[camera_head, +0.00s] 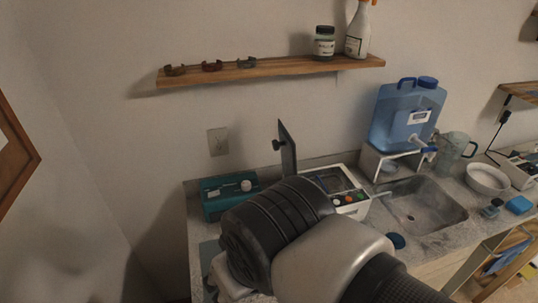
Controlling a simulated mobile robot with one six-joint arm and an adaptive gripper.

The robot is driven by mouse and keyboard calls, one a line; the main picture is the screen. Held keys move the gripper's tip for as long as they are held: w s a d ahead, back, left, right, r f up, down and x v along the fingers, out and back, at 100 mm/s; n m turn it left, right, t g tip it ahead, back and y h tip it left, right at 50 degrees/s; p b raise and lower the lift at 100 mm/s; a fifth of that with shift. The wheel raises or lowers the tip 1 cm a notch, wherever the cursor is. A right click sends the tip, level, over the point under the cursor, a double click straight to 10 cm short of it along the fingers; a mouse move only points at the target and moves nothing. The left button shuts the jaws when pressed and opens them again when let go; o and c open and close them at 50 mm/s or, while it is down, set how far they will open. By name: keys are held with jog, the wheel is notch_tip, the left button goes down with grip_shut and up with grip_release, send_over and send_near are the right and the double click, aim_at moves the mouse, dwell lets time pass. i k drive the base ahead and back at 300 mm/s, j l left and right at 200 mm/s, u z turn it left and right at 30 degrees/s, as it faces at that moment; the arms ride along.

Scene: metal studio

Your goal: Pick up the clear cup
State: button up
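A clear, see-through vessel with a handle (455,148) stands on the counter at the right, beside the blue water container. It looks like a large cup or pitcher. A small pale round thing (389,168) sits under the white stand, too small to tell if it is a cup. My arm's dark and grey links fill the bottom middle and hide part of the counter. My gripper does not show, so I see nothing held.
A blue water container (397,118) with a tap stands on a white stand (375,160) behind the sink (420,212). A white bowl (486,179) is at the right. A machine with an open lid (287,150) and a teal box (218,207) are left. A wooden shelf (290,70) hangs above.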

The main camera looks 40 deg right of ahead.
aim_at(445, 163)
jog(key=z, duration=2.6)
jog(key=i+l+u, duration=0.35)
jog(key=i+l, duration=0.55)
jog(key=i, duration=0.05)
